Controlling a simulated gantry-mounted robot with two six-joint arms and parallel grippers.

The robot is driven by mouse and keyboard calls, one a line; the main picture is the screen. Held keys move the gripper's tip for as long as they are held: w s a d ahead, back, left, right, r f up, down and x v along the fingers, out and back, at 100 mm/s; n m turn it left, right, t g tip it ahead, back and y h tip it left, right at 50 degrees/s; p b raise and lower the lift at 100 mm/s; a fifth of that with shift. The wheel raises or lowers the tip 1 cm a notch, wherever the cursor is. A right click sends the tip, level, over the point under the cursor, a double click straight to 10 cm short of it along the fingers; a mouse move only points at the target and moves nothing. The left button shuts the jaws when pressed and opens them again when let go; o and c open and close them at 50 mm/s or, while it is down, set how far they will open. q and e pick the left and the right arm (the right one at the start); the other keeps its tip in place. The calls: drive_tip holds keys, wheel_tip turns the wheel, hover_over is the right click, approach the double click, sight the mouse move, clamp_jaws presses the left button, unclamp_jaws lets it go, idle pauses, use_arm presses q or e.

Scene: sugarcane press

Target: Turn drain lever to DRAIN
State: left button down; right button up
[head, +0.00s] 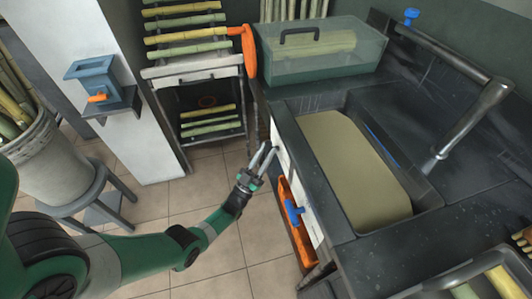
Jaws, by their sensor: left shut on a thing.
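A blue lever-like handle (292,211) is at the front face of the dark counter, over an orange part (298,236). No label or DRAIN mark is readable, so I cannot tell its setting. My left gripper (266,153) is up and left of this blue handle, beside the white front panel (279,146). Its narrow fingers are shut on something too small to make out. The fingertips appear apart from the blue handle. My right gripper is out of view.
The counter has a sunken basin with a large tan block (352,170), a metal pipe (470,118) and a clear-lidded green box (318,55). A cane rack (195,75) stands behind. A stool (90,200) with a bucket is left. Tiled floor lies open between.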

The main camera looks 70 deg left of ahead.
use_arm(q)
drive_tip(key=shift+f, duration=0.15)
drive_tip(key=c, duration=0.7)
unclamp_jaws()
drive_tip(key=v, duration=0.7)
drive_tip(key=shift+s+f, duration=0.1)
drive_tip(key=shift+s, duration=0.05)
